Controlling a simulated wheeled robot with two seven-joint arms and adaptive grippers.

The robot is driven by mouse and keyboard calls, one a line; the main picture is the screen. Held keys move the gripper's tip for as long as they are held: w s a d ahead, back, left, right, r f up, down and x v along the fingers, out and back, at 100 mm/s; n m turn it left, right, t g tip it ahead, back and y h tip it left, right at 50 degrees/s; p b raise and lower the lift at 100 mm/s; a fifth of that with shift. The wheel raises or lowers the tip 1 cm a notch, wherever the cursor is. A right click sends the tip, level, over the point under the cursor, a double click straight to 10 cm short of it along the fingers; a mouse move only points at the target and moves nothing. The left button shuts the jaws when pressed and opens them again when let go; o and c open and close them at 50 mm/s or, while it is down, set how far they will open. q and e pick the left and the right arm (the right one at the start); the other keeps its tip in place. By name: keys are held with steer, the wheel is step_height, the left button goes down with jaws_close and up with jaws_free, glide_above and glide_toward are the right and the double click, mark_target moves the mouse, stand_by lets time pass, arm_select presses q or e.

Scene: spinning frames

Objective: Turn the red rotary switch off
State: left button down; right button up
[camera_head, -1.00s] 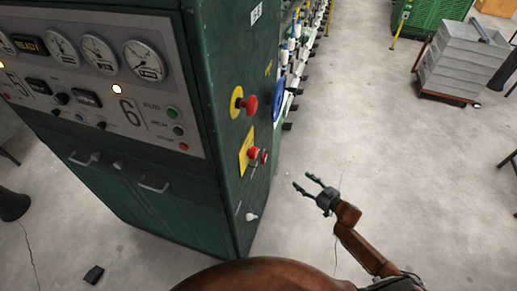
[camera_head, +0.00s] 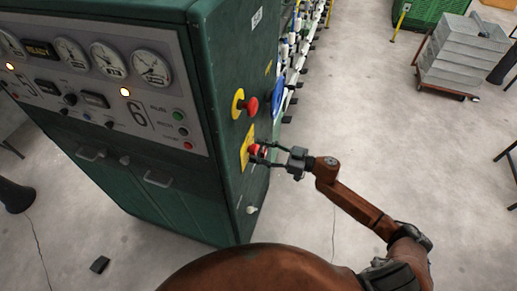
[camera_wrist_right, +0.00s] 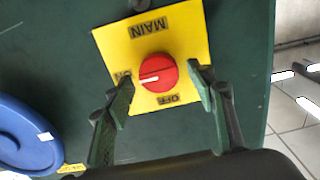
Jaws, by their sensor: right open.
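The red rotary switch (camera_wrist_right: 158,73) sits on a yellow plate (camera_wrist_right: 187,33) lettered MAIN, ON and OFF, which appears upside down in the right wrist view. The knob's white mark points left, toward ON. In the head view the switch (camera_head: 257,149) is on the side of the green cabinet, partly covered by my fingers. My right gripper (camera_wrist_right: 160,77) is open, one finger on each side of the knob. Gaps show between both fingertips and the knob in the wrist view. The right gripper (camera_head: 256,153) reaches the switch from the right. My left gripper is out of view.
A red mushroom button (camera_head: 251,106) on a yellow disc is above the switch, beside a blue round part (camera_head: 277,98). A small pale knob (camera_head: 251,210) is below. The cabinet front (camera_head: 150,120) has gauges and lit lamps.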

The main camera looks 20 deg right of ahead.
steer(key=shift+w+a, duration=0.2)
steer(key=shift+a, duration=0.15)
steer(key=shift+c, duration=0.2)
steer(key=c, duration=1.1)
